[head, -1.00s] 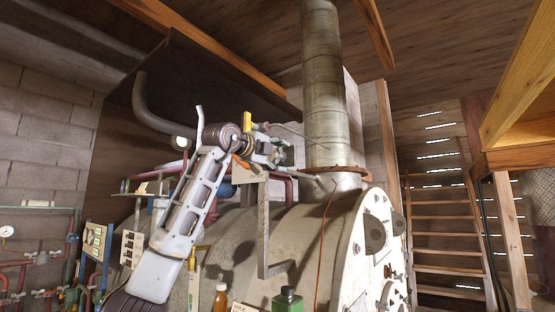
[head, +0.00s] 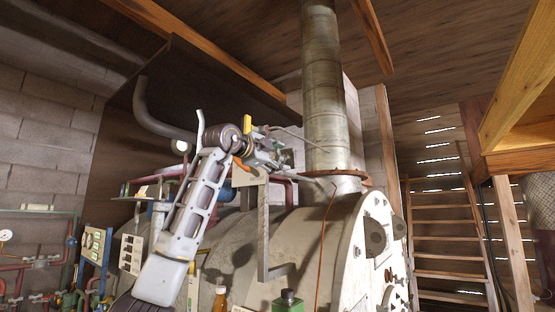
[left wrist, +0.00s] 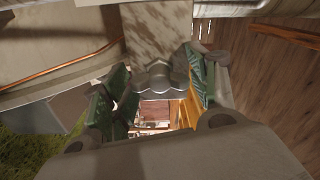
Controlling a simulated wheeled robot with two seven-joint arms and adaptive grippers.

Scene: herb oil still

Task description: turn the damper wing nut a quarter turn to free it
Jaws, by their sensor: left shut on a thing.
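My left gripper (head: 286,158) is raised beside the flue pipe (head: 325,95), above the pale boiler body. In the left wrist view its green-padded fingers (left wrist: 155,92) stand on both sides of a grey lobed piece (left wrist: 155,76), which looks like the damper wing nut. The gripper is shut on it. The nut's exact angle is hard to read there. In the head view the nut is hidden by the fingers. My right gripper is in neither view.
A thin rod (head: 300,135) runs from near the gripper toward the flue. A grey upright bracket (head: 263,235) stands below the gripper. A green-bodied bottle (head: 287,302) and an amber bottle (head: 220,298) are at the bottom. Wooden stairs (head: 445,235) rise at right.

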